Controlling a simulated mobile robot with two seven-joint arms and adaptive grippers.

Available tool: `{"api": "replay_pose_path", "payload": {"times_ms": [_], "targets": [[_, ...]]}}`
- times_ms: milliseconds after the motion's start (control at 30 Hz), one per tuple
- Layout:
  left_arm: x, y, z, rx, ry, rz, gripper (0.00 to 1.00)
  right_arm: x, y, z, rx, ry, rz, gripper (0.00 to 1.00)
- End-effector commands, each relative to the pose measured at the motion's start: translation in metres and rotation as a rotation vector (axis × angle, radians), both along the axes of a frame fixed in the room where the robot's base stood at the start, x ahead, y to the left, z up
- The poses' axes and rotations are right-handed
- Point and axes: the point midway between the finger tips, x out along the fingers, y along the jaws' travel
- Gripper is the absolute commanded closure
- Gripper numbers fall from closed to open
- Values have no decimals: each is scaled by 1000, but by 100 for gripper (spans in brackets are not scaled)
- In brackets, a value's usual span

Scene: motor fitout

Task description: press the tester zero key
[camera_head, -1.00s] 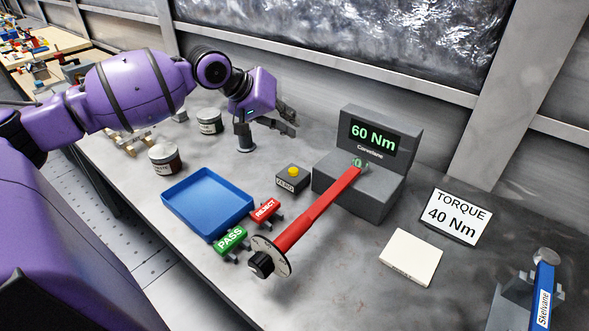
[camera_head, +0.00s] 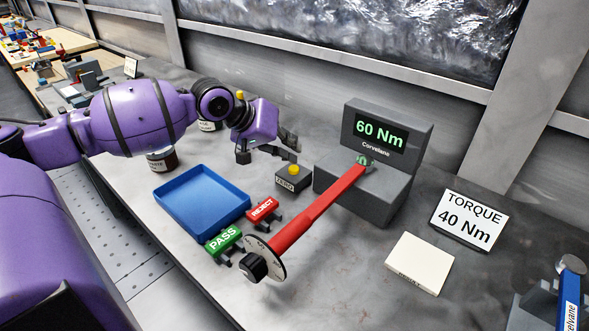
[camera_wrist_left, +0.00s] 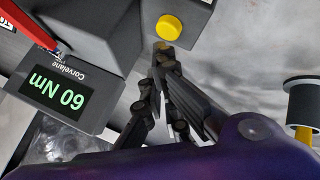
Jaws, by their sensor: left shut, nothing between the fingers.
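The zero key is a dark box (camera_head: 290,183) labelled ZERO with a yellow button (camera_head: 294,169) on top. The grey Corvelane tester (camera_head: 384,128) beside it reads "60 Nm". My left gripper (camera_head: 293,155) is shut and empty, its fingers just behind and above the yellow button. In the left wrist view the fingertips (camera_wrist_left: 165,45) point toward the yellow button (camera_wrist_left: 169,27) and show close to it; I cannot tell whether they touch it. My right gripper is not in view.
A red torque wrench (camera_head: 318,208) is mounted at the tester and sticks out toward the front. A blue tray (camera_head: 160,197), red REJECT tag (camera_head: 262,209) and green PASS tag (camera_head: 224,240) lie left of it. A TORQUE 40 Nm sign (camera_head: 468,221) and a cream block (camera_head: 413,264) are at right.

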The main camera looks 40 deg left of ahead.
Motion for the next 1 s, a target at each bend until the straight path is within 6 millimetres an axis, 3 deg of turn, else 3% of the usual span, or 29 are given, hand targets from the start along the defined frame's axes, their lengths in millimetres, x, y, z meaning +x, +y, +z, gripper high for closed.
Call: {"api": "replay_pose_path", "payload": {"times_ms": [1000], "targets": [[0,0,0,1,0,0,100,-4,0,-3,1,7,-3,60]]}}
